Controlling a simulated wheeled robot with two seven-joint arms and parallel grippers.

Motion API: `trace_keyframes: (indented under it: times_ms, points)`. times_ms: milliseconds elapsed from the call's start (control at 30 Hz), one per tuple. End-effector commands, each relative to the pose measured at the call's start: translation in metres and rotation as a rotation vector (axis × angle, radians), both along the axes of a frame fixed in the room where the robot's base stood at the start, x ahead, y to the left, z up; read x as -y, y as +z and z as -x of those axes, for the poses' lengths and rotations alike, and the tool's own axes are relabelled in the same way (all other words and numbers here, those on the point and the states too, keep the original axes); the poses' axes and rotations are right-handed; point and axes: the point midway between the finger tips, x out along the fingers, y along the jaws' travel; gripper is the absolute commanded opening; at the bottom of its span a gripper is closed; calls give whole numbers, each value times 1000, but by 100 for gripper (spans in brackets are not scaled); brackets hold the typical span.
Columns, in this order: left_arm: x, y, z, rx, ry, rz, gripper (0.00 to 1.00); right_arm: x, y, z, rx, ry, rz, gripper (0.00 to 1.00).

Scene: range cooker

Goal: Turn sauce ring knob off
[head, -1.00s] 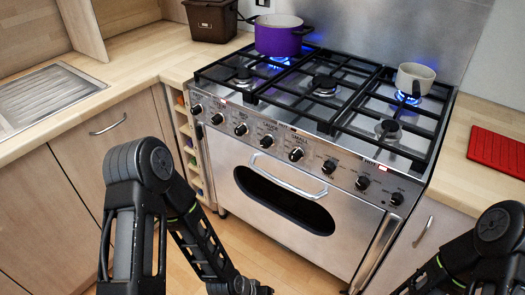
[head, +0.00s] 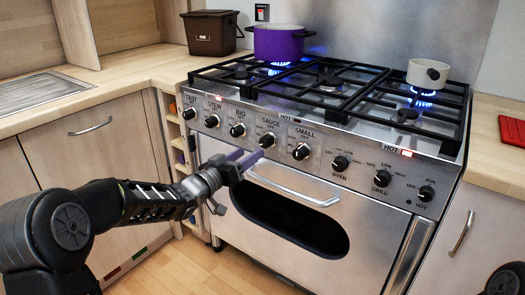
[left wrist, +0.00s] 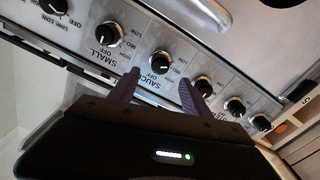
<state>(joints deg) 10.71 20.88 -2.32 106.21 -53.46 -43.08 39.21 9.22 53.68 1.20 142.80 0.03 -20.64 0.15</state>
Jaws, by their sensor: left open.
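The sauce knob (head: 267,140) is a black and silver dial on the cooker's front panel, under the label "SAUCE". It also shows in the left wrist view (left wrist: 160,63), its pointer near the "OFF" side, though the exact angle is hard to tell. My left gripper (head: 248,156) is open and empty, just in front of and below this knob. In the left wrist view its two purple fingers (left wrist: 159,82) point at the panel on either side of the knob, apart from it. My right gripper is out of view.
The small knob (head: 301,151) and big knob (head: 237,130) flank it closely. The oven handle (head: 293,186) juts out below. A red mat (head: 512,130) lies right.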

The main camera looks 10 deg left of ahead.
Motion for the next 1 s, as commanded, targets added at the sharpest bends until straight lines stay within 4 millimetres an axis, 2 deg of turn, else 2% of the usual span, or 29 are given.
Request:
trace_keyframes:
  times_ms: [267, 700, 1000]
  points:
    - [4, -2, -8, -3, -1, 0, 56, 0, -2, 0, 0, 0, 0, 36]
    - [27, -3, -65, -4, 0, 1, 56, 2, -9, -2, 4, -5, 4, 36]
    - [29, -2, -73, -4, 1, 0, 56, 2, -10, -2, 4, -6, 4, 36]
